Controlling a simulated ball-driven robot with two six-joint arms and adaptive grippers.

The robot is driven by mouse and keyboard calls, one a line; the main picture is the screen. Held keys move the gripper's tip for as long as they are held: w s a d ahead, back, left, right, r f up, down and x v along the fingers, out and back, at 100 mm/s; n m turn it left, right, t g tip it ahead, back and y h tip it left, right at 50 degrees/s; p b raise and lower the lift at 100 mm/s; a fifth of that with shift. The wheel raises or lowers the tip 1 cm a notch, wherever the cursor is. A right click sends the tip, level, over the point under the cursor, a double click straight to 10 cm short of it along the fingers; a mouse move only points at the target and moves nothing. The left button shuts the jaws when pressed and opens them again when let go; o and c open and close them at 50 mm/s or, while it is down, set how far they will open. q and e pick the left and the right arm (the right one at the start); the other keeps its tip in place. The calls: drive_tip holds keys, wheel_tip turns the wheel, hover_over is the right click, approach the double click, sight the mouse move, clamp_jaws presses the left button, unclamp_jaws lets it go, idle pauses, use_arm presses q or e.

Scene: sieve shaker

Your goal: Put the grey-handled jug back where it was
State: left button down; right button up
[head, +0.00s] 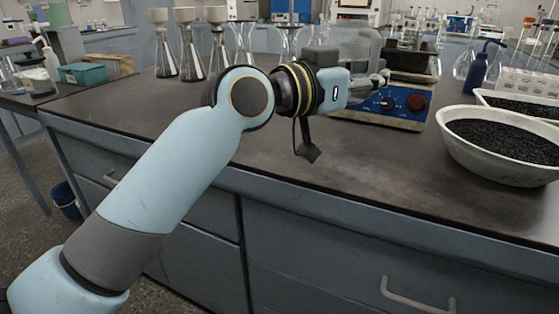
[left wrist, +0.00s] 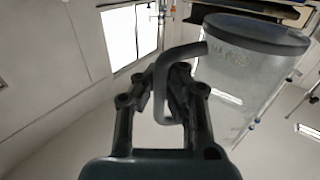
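The jug (head: 360,50) is a clear, greyish vessel, seen in the head view beyond the end of my left arm, in front of the blue-panelled machine. In the left wrist view the jug (left wrist: 240,80) shows a dark rim-like end at the top and a grey bent handle (left wrist: 165,60). My left gripper (head: 378,80) has its fingers closed on this handle; the fingertips (left wrist: 172,85) meet around it in the left wrist view. The jug appears to be held above the bench. Its exact tilt and contents cannot be told. My right gripper is not in view.
The machine (head: 400,104) has a blue panel and red knob. A white bowl of black grains (head: 470,165) stands at the right, beside a tray (head: 490,97) and a blue bottle (head: 476,75). Funnel-topped flasks (head: 190,50) stand behind. The bench front (head: 400,180) is clear.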

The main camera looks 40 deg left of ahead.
use_arm(q)
drive_tip(key=shift+s+a+f, duration=0.1)
drive_tip(key=shift+a+f, duration=0.55)
drive_tip(key=shift+a, duration=0.15)
drive_tip(key=s+a+f, duration=0.1)
drive_tip(key=a+f, duration=0.1)
drive_tip(key=a, duration=0.1)
drive_tip(key=s+a+f, duration=0.1)
drive_tip(key=a, duration=0.2)
drive_tip(key=s+a+f+b, duration=0.1)
drive_tip(key=a+f, duration=0.1)
drive_tip(key=a, duration=0.1)
drive_tip(key=shift+s+a+f, duration=0.15)
drive_tip(key=shift+s+f, duration=0.05)
drive_tip(key=shift+f, duration=0.1)
drive_tip(key=shift+f+b, duration=0.3)
drive_tip(key=shift+b, duration=0.05)
wheel_tip(320, 180, down, 3)
drive_tip(key=shift+r+b, duration=0.1)
drive_tip(key=shift+b, duration=1.05)
drive_tip(key=shift+f+b, duration=0.3)
drive_tip(key=shift+f, duration=0.05)
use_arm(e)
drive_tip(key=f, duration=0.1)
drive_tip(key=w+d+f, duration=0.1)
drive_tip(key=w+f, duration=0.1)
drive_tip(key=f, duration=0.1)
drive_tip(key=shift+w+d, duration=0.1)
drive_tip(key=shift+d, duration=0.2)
